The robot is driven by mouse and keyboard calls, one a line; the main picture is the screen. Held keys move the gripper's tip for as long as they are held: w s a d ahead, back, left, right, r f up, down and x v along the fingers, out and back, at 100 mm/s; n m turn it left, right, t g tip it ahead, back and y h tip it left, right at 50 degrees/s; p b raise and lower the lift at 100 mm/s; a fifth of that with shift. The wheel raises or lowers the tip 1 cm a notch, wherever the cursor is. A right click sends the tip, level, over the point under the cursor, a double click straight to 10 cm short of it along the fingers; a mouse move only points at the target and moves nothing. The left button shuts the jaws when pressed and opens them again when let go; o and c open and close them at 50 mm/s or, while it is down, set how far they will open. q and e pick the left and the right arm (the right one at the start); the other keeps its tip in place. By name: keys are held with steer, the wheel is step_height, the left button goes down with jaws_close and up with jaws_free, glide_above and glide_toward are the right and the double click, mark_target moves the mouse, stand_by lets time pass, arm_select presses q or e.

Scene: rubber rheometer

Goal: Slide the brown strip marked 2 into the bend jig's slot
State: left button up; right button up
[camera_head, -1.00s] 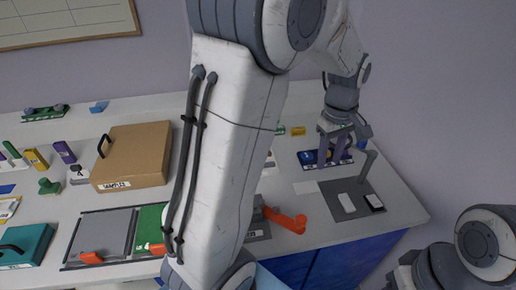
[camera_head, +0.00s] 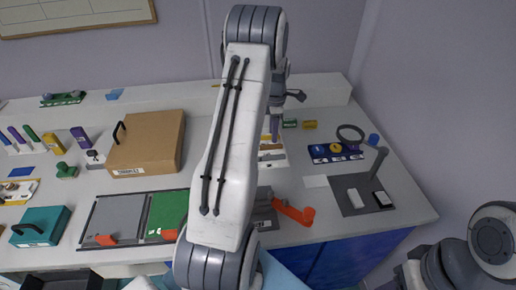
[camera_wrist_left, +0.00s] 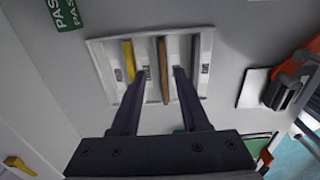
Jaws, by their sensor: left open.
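In the left wrist view, a white tray (camera_wrist_left: 118,95) holds a yellow strip (camera_wrist_left: 128,60), a brown strip (camera_wrist_left: 165,90) and a grey strip (camera_wrist_left: 194,60) side by side. No number is legible on the brown strip. My left gripper (camera_wrist_left: 161,72) is open, its fingers to either side of the brown strip; I cannot tell whether they touch it. In the head view, the gripper (camera_head: 276,126) is at the tray (camera_head: 272,160), partly hidden by my arm. A grey device with an orange lever (camera_head: 294,211) stands in front of the tray; I cannot make out a slot. My right gripper is out of view.
A grey plate with a post (camera_head: 362,192) and a blue holder (camera_head: 334,152) stand to the right. A brown case (camera_head: 150,140), a green panel (camera_head: 166,212) and a teal box (camera_head: 40,226) lie to the left. My left arm hides the bench's middle.

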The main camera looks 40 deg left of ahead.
arm_select(q)
steer(key=f, duration=0.2)
steer(key=f+p, duration=0.1)
steer(key=f, duration=0.1)
steer(key=shift+s+d+f, duration=0.15)
steer(key=shift+s+f, duration=0.05)
steer(key=shift+f, duration=0.1)
jaws_close()
